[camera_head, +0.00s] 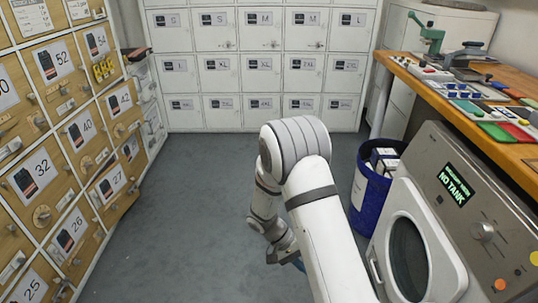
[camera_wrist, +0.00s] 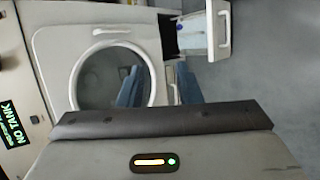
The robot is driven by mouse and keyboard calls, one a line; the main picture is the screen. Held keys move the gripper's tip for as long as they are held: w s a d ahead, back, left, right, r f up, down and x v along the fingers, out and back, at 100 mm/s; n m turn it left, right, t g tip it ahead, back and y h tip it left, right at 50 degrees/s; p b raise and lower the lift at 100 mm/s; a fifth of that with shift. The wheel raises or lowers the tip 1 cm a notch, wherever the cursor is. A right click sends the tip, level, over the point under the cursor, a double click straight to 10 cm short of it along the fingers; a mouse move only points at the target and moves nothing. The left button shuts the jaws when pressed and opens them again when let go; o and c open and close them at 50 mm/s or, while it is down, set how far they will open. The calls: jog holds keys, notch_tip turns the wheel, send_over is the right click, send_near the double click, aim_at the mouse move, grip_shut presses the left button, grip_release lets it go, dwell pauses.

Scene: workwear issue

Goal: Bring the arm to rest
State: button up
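My arm reaches down in the middle of the head view, and its end, my gripper (camera_head: 288,258), hangs low over the grey floor, left of the machine. In the wrist view my gripper (camera_wrist: 159,84) shows two blue fingers set apart, with the machine's round door behind them. I see nothing held between them. The fingertips are mostly hidden behind my arm in the head view.
The machine (camera_head: 438,165) at the right reads "NO TANK". A white handled part (camera_wrist: 222,30) sticks out beside a dark opening. A blue bin (camera_head: 372,205) holds white boxes. Lockers (camera_head: 262,118) line the back, wooden drawers (camera_head: 35,170) the left. A workbench (camera_head: 480,125) stands right. Floor left is clear.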

jog(key=s+d+r+t+y+p, duration=0.1)
jog(key=r+p, duration=0.5)
jog(key=r, duration=0.9)
jog(key=s+d+r+n+t+y+p, duration=0.1)
jog(key=s+r+t+y+p, duration=0.2)
jog(key=r, duration=1.3)
jog(key=s+d+r+n+t+y+p, duration=0.1)
jog(key=s+r+y+p, duration=0.3)
jog(key=s+r+p, duration=0.6)
notch_tip(320, 180, up, 6)
jog(key=shift+f+t+y, duration=0.1)
jog(key=shift+t+y, duration=0.3)
jog(key=shift+t, duration=0.5)
jog(key=shift+s+d, duration=0.1)
jog(key=shift+s, duration=0.05)
